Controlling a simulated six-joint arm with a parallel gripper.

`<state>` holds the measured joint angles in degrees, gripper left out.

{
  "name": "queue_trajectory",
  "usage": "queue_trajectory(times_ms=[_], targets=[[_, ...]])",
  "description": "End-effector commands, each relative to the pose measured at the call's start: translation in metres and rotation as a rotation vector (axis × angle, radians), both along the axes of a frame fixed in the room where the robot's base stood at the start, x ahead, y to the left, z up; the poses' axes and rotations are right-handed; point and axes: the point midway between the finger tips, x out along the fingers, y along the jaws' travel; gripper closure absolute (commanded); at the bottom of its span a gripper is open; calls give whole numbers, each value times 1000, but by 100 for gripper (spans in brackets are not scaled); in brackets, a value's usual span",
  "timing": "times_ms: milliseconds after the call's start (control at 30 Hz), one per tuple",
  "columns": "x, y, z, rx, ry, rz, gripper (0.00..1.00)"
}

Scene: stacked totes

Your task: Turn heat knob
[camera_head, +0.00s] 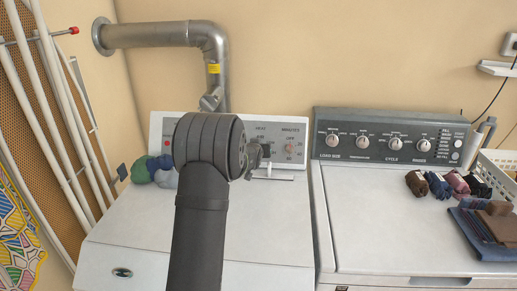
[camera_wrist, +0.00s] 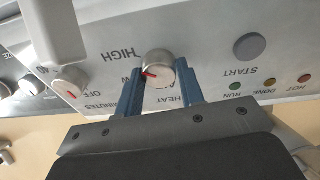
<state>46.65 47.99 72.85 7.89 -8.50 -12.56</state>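The heat knob (camera_wrist: 158,66) is a round silver-grey dial with a red pointer mark, set in the light panel beside the printed words HEAT and HIGH. In the wrist view the lettering is upside down and the red mark lies on the knob's left side. My gripper (camera_wrist: 160,78) has its two blue fingers on either side of the knob, with no clear gap left, so it looks shut on it. In the head view my arm covers much of the left machine's panel (camera_head: 158,128), and my gripper (camera_head: 262,158) shows only partly, at the panel; the knob is hidden there.
The timer knob (camera_wrist: 70,82) with OFF and MINUTES is beside the heat knob; a grey START button (camera_wrist: 250,46) and small lights are opposite. The right machine (camera_head: 400,210) holds rolled and folded cloths.

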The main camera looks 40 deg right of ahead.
Motion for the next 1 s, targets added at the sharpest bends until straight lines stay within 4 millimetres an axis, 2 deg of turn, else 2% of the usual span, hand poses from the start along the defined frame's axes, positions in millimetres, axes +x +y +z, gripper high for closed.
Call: queue_trajectory(times_ms=[33, 67, 467, 1000], targets=[[0, 0, 0, 0, 0, 0, 82], [0, 0, 0, 0, 0, 0, 88], [0, 0, 0, -43, 43, 35, 88], [-1, 0, 0, -318, 318, 258, 88]])
